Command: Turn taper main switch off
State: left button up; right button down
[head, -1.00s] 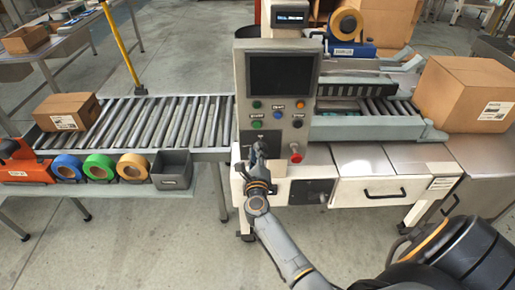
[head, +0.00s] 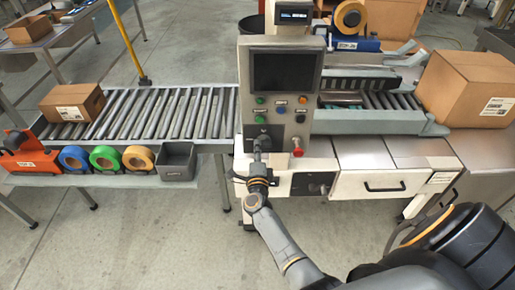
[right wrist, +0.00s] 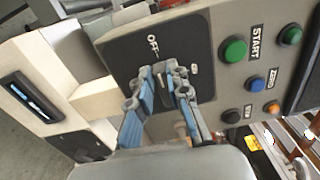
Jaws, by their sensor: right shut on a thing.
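The weigher control panel (head: 281,110) stands upright in the middle of the head view. At its lower left is a black switch plate (head: 270,131), marked OFF; the plate (right wrist: 125,52) fills the upper middle of the right wrist view. My right gripper (head: 261,143) reaches it from below. In the right wrist view the blue-padded fingers of my right gripper (right wrist: 169,80) are shut on the switch knob at the plate's centre. The fingers mostly hide the knob, so its exact angle is unclear. My left gripper is not in view.
START (right wrist: 235,48), ZERO (right wrist: 257,84) and another button sit close beside the switch. A red mushroom button (head: 297,147) is just below right. A second black plate (head: 299,184) is on the cabinet front. A roller conveyor (head: 165,113) runs left; a large carton (head: 465,88) stands right.

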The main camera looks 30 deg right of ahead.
jog(key=shift+f, duration=0.15)
dwell(0.3)
jog(key=c, duration=1.3)
grip_release()
jog(key=v, duration=0.7)
jog(key=shift+s+a, duration=0.15)
jog(key=shift+s, duration=0.15)
